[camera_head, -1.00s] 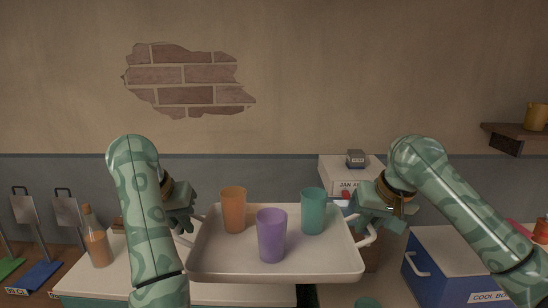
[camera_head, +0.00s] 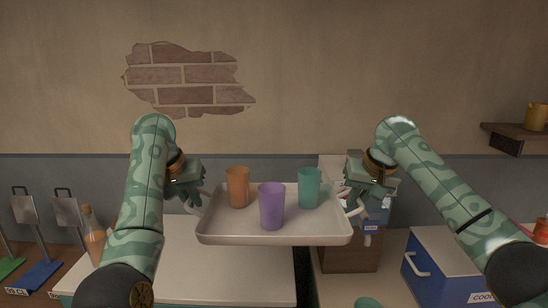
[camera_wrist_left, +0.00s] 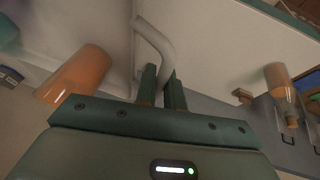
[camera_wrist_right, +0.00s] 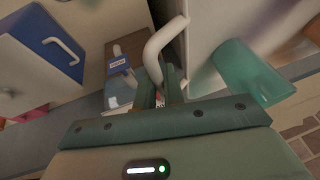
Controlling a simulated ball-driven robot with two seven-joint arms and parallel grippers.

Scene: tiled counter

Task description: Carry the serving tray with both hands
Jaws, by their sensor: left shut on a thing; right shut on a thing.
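The serving tray (camera_head: 274,240) is pale, with a raised rim and a handle at each end. It is held up in the air and looks roughly level in the head view. An orange cup (camera_head: 238,187), a purple cup (camera_head: 271,206) and a teal cup (camera_head: 309,188) stand upright on it. My left gripper (camera_head: 196,200) is shut on the left handle (camera_wrist_left: 156,42), seen between its fingers in the left wrist view. My right gripper (camera_head: 350,198) is shut on the right handle (camera_wrist_right: 157,50), seen in the right wrist view.
A white-topped counter (camera_head: 225,265) lies below the tray. A bottle (camera_head: 94,235) stands at its left. A blue cool box (camera_head: 447,262) is at the right, beside a brown block with a box on it (camera_head: 350,255). A shelf (camera_head: 520,132) is on the right wall.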

